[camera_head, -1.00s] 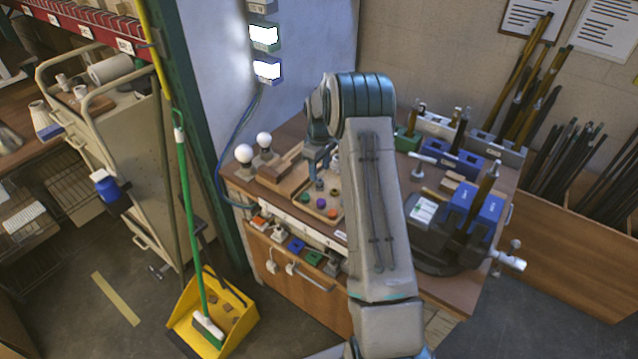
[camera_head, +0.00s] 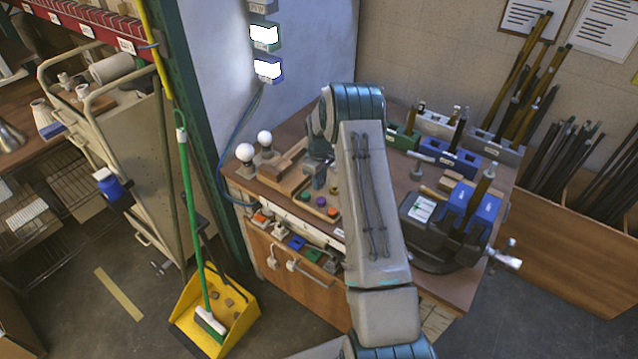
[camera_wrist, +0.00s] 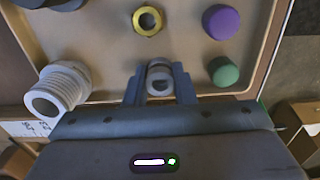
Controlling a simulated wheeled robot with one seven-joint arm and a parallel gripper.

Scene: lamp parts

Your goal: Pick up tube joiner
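In the wrist view, a small grey ring-ended cylinder, which looks like the tube joiner (camera_wrist: 160,81), sits between the fingers of my gripper (camera_wrist: 160,88). A finger is on each side of it, with little or no gap showing. I cannot tell whether the fingers press on it or whether it rests on the tray floor. The light brown tray (camera_wrist: 112,28) lies beneath. In the head view, my gripper (camera_head: 317,180) is low at the workbench tray, and my arm hides part of the bench. I cannot make out the joiner there.
The tray also holds a brass ring (camera_wrist: 147,20), a purple cap (camera_wrist: 221,21), a green cap (camera_wrist: 224,71) and a white threaded piece (camera_wrist: 58,88) close left of my gripper. White bulbs (camera_head: 264,137) stand at the bench's left. A black case (camera_head: 425,210) is to the right.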

